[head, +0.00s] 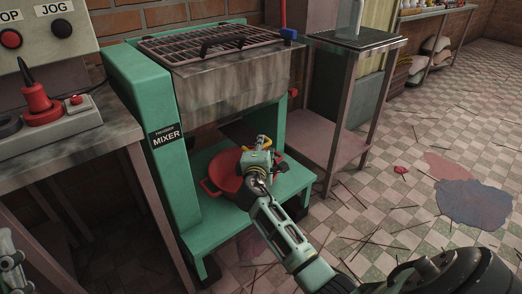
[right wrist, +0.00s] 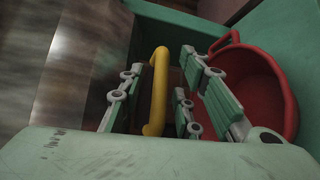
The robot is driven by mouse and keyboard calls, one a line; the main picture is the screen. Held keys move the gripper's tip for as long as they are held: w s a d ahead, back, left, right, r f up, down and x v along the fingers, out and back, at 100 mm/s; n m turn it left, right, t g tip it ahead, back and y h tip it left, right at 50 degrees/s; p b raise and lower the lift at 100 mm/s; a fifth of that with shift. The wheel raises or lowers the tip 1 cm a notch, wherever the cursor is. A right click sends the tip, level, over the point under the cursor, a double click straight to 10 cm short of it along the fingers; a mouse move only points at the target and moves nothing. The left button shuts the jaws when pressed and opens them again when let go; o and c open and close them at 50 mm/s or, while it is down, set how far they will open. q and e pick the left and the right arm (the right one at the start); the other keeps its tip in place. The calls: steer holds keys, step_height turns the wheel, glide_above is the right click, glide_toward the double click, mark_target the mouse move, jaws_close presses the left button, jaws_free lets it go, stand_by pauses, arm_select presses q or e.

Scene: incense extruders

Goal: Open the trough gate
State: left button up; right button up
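The green mixer (head: 150,120) has a grey metal trough (head: 235,82) with a grille on top. A yellow handle (right wrist: 157,90), likely the trough gate's, stands beside the trough wall in the right wrist view. My right gripper (head: 260,150) is below the trough, in front of the mixer. Its fingers (right wrist: 160,100) are apart, with the yellow handle between them and visible gaps to the fingers. The gate plate itself is hidden. At the left edge of the head view, a cropped part of my left gripper (head: 10,262) shows; its fingers are unclear.
A red pot (head: 222,172) sits on the mixer's green lower shelf, close beside my right gripper; it also shows in the right wrist view (right wrist: 275,95). A control bench (head: 70,135) stands left, a small metal stand (head: 345,95) right. Sticks litter the tiled floor.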

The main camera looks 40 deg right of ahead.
steer(key=v, duration=1.2)
